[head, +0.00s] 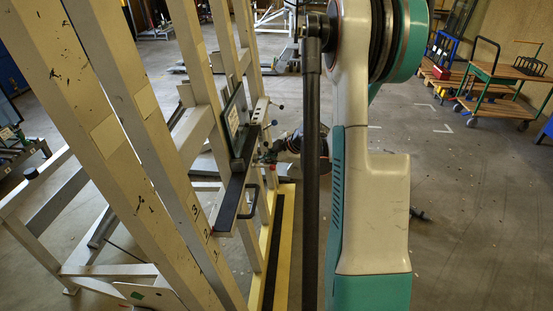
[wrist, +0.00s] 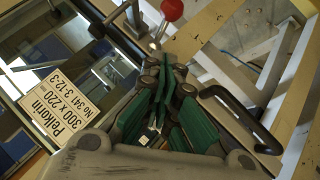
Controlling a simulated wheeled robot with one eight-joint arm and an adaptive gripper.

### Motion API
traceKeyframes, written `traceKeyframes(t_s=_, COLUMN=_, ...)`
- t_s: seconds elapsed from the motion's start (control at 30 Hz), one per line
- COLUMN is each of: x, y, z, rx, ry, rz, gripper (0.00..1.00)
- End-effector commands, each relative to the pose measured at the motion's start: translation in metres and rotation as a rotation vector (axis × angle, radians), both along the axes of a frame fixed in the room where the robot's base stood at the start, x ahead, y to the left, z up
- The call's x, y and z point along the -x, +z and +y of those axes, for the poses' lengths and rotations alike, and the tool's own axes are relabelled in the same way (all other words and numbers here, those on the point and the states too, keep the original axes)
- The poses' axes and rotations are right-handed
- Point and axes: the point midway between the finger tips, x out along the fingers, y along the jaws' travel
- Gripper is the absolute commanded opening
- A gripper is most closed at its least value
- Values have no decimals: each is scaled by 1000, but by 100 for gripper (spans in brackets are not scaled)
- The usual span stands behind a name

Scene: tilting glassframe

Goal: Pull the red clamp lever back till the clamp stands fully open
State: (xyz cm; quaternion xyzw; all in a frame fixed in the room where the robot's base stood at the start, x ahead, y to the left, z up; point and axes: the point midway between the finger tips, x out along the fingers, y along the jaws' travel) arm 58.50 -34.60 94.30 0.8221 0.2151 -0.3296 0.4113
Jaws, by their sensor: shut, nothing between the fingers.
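The clamp lever's red ball knob (wrist: 171,10) shows at the top of the wrist view, partly cut off by the picture edge. Its metal shaft runs down from the knob towards my fingertips. My gripper (wrist: 163,72) has green-padded fingers that are closed together and empty. The fingertips are just below the knob in the picture; I cannot tell if they touch the shaft. The rest of the clamp is partly hidden behind the fingers.
A glass pane with a white label (wrist: 55,108) lies left of my fingers. A black bar handle (wrist: 240,120) stands close on the right. In the head view, pale frame posts (head: 150,140) fill the left. Carts (head: 500,85) stand far right, with open floor before them.

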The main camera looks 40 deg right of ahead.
Motion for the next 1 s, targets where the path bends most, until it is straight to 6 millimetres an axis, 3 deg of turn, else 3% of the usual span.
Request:
traceKeyframes(t_s=0.1, x=-8, y=-19, z=-6, rx=0, ry=-1, rz=1, gripper=0)
traceKeyframes(t_s=0.3, x=-13, y=-35, z=-17, rx=0, ry=0, rz=0, gripper=0)
traceKeyframes(t_s=0.8, x=-14, y=-38, z=-20, rx=0, ry=0, rz=0, gripper=0)
traceKeyframes(t_s=1.0, x=-10, y=-53, z=-24, rx=1, ry=-1, rz=1, gripper=0)
